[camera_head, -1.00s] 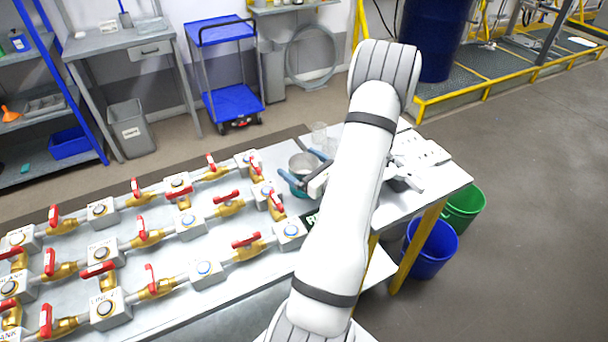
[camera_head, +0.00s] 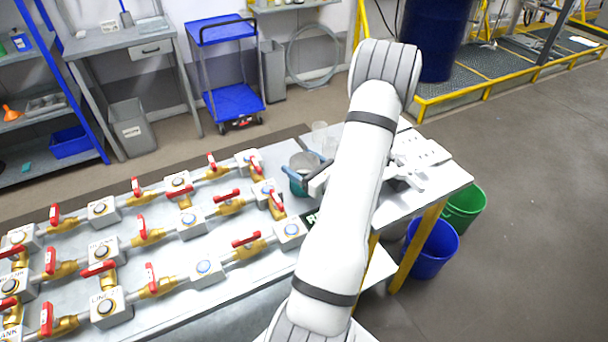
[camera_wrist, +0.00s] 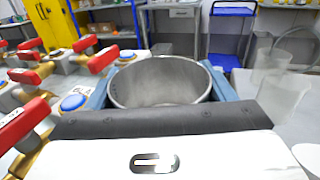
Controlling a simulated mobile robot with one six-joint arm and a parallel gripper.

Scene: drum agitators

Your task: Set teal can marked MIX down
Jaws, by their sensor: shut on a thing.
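The can (camera_head: 297,186) is teal outside with a bare metal inside. It stands upright at the right end of the valve bench, partly hidden by my arm. In the wrist view the open mouth of the can (camera_wrist: 162,84) faces up and looks empty. My gripper (camera_head: 305,176) is shut on it, with a blue finger on each side of the can in the wrist view. The MIX marking is not visible. I cannot tell whether the can's base touches the bench top.
Rows of brass valves with red handles (camera_head: 145,228) and boxes with blue buttons fill the bench left of the can. Clear glass beakers (camera_head: 319,132) stand just behind it. White parts (camera_head: 415,152) lie to the right. Blue (camera_head: 432,250) and green (camera_head: 464,208) buckets stand on the floor.

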